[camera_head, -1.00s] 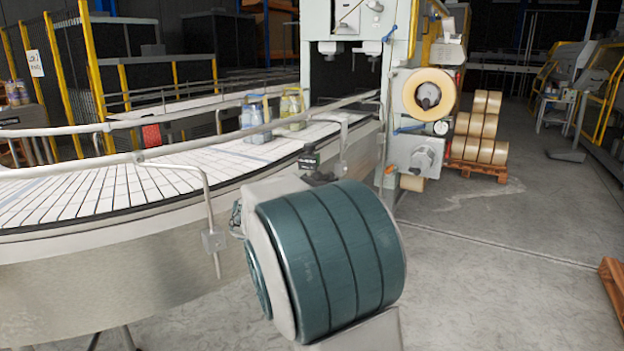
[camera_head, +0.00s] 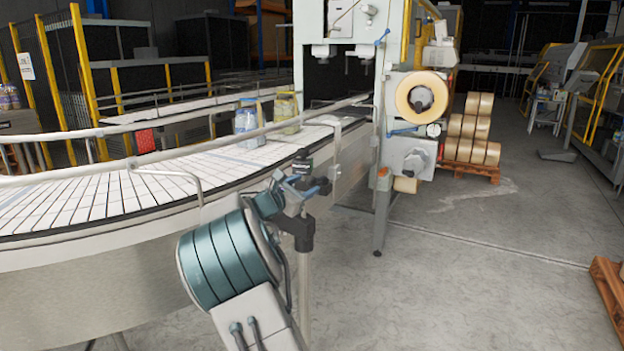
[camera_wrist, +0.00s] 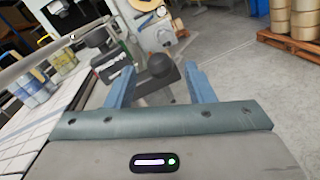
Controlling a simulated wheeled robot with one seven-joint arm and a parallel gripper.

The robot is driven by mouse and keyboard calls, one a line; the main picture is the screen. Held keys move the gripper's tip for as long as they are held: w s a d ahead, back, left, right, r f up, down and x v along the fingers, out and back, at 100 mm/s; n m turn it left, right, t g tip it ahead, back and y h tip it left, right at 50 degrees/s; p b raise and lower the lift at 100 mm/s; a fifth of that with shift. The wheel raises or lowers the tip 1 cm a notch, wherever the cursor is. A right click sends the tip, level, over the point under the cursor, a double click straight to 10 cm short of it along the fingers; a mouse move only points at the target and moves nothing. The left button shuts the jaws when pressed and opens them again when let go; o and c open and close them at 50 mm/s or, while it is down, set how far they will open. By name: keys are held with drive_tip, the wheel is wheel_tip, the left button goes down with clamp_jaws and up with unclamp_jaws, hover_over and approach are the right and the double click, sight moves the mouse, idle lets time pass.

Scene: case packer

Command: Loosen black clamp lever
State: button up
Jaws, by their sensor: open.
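The black clamp lever (camera_head: 319,187) is at the conveyor's outer side, on a bracket below a small dark sensor (camera_head: 302,162). In the wrist view its rounded dark end (camera_wrist: 161,66) shows between the blue fingers of my gripper (camera_wrist: 158,88). My gripper (camera_head: 291,196) is open, with one finger on each side of the lever. I cannot tell whether either finger touches it. In the head view my gripper partly covers the lever and its mount.
The curved conveyor (camera_head: 95,208) with its rail (camera_head: 150,157) lies to the left and carries jars (camera_head: 286,112). A machine with a tape roll (camera_head: 421,97) stands behind. A pallet of rolls (camera_head: 470,170) is at the back right.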

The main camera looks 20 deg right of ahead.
sight(308, 183)
drive_tip(key=shift+p+x, duration=0.35)
drive_tip(key=shift+x, duration=1.8)
clamp_jaws()
drive_tip(key=shift+a, duration=0.1)
